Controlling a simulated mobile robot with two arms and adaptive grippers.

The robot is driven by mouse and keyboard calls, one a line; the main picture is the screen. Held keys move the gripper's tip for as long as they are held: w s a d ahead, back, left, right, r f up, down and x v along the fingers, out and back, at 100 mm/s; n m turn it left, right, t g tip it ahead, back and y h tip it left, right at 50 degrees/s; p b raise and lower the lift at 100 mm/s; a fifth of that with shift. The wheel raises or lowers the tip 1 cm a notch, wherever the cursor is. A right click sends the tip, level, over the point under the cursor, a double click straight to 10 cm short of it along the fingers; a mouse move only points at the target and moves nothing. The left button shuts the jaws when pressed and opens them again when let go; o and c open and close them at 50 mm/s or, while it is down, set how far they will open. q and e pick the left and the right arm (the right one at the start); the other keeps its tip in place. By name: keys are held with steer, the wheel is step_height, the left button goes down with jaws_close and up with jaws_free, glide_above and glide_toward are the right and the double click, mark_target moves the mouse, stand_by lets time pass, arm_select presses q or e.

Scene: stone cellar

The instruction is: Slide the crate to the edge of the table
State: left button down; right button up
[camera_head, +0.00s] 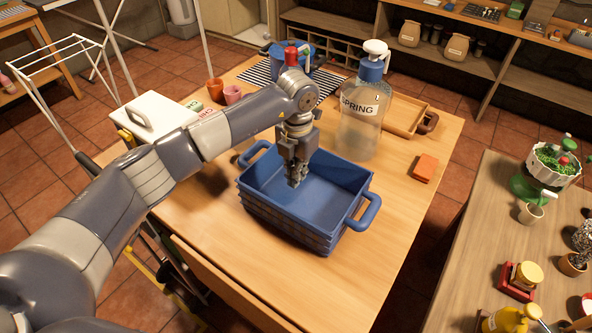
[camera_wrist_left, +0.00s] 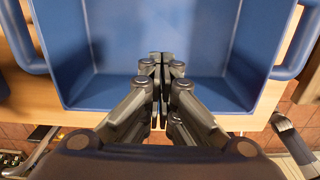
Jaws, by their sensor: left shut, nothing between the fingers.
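A blue crate (camera_head: 353,181) with a loop handle at each end stands on the wooden table (camera_head: 406,215). It looks empty inside. My left gripper (camera_head: 295,183) points down into the crate, with its fingertips inside the rim. The fingers are shut with nothing between them. In the left wrist view the shut fingers (camera_wrist_left: 160,62) reach in over the crate's near wall (camera_wrist_left: 225,92). I cannot tell whether they touch the crate's wall or floor. My right gripper is not in view.
A large clear bottle (camera_head: 362,125) labelled SPRING stands behind the crate. An orange block (camera_head: 425,168) lies to its right. Two small cups (camera_head: 232,94) and a wooden tray (camera_head: 402,116) are further back. The tabletop in front of the crate is clear.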

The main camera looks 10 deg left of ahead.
arm_select(q)
steer(key=s+f+p, duration=0.1)
steer(key=f, duration=0.1)
steer(key=f+p, duration=0.1)
steer(key=f, duration=0.1)
steer(key=s+a+f+p, duration=0.1)
steer(key=f+p, duration=0.1)
steer(key=shift+s+f, duration=0.15)
steer(key=shift+s, duration=0.15)
steer(key=shift+s+a, duration=0.3)
steer(key=shift+s, duration=0.2)
steer(key=shift+f, duration=0.15)
